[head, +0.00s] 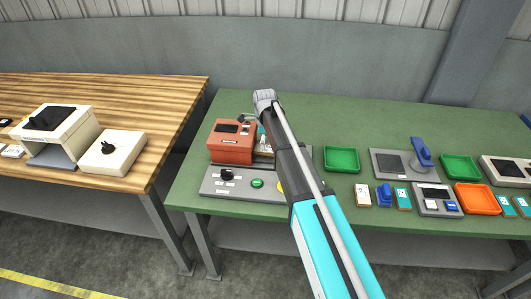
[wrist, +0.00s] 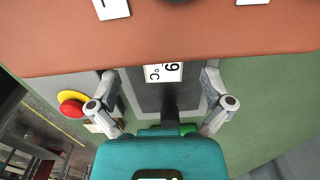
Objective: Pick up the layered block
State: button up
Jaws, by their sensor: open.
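No layered block can be made out with certainty. A small brown and pale item (head: 264,150) shows at the right side of the orange-red press (head: 231,150), partly hidden by my arm; I cannot tell whether it is the block. My gripper (wrist: 160,85) is open in the wrist view, its two grey fingers apart over a dark grey surface. The press's orange edge also fills the top of the wrist view (wrist: 170,45).
The grey press base (head: 215,190) carries a black knob and a green button (head: 257,183). A red stop button (wrist: 70,106) on yellow is left of the fingers. Right of my arm are a green tray (head: 341,160), an orange tray (head: 477,199) and several labelled boxes.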

aim_at(267, 148)
jog(key=shift+w+d+f+b, duration=0.1)
jog(key=shift+w+f+b, duration=0.05)
jog(key=shift+f+b, duration=1.65)
jog(key=shift+f, duration=0.1)
jog(key=c, duration=1.1)
jog(key=shift+d+p, duration=0.1)
jog(key=shift+p, duration=0.2)
jog(key=shift+d+r+p, duration=0.35)
jog(key=shift+r+p, duration=0.25)
jog(key=shift+r, duration=0.1)
notch_tip(267, 148, up, 6)
jog(key=p, duration=0.6)
jog(key=shift+r, duration=0.15)
jog(key=d, duration=0.6)
jog(key=s+d, duration=0.1)
jog(key=d, duration=1.2)
jog(key=shift+s+f, duration=0.3)
jog(key=shift+f, duration=0.05)
